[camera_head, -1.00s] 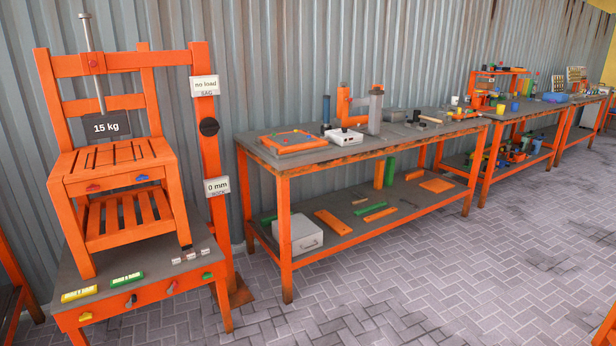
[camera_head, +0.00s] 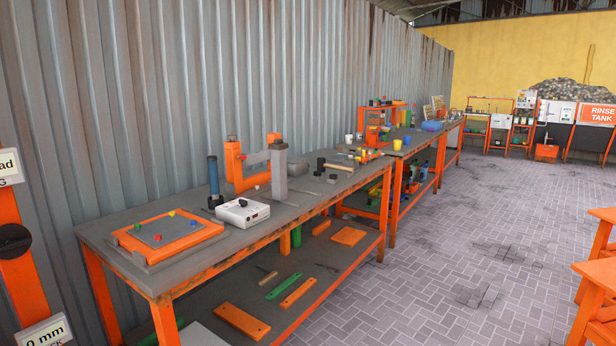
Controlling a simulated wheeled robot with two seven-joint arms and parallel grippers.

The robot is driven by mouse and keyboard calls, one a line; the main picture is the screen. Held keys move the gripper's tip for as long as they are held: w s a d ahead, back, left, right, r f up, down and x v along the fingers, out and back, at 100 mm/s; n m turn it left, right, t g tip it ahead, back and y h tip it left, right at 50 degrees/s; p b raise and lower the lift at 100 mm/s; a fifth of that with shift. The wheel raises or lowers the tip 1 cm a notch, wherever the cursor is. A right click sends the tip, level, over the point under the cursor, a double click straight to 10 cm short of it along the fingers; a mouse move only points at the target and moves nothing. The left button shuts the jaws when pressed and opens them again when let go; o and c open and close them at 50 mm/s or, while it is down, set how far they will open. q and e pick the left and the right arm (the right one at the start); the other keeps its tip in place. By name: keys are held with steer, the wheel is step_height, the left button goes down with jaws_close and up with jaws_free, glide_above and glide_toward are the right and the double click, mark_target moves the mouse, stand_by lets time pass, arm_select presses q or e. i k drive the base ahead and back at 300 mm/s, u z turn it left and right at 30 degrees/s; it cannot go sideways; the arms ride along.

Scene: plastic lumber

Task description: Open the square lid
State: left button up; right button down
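A flat square piece with an orange frame and a grey top (camera_head: 166,232) lies on the near end of the long workbench (camera_head: 230,261). Small coloured knobs, red, yellow, green and blue, sit on its grey top. It looks like the square lid, and it lies flat. Whether anything is under it cannot be told. Neither of my grippers shows in the head view.
A white box device (camera_head: 243,212), a blue-handled tool (camera_head: 214,184) and an orange and grey press (camera_head: 262,166) stand beside the square piece. Orange stools or frames (camera_head: 597,290) stand at the right. The paved floor (camera_head: 450,260) between is open.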

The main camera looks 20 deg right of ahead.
mark_target(291, 160)
steer(key=z, duration=1.2)
steer(key=i, duration=3.3)
steer(key=u, duration=0.55)
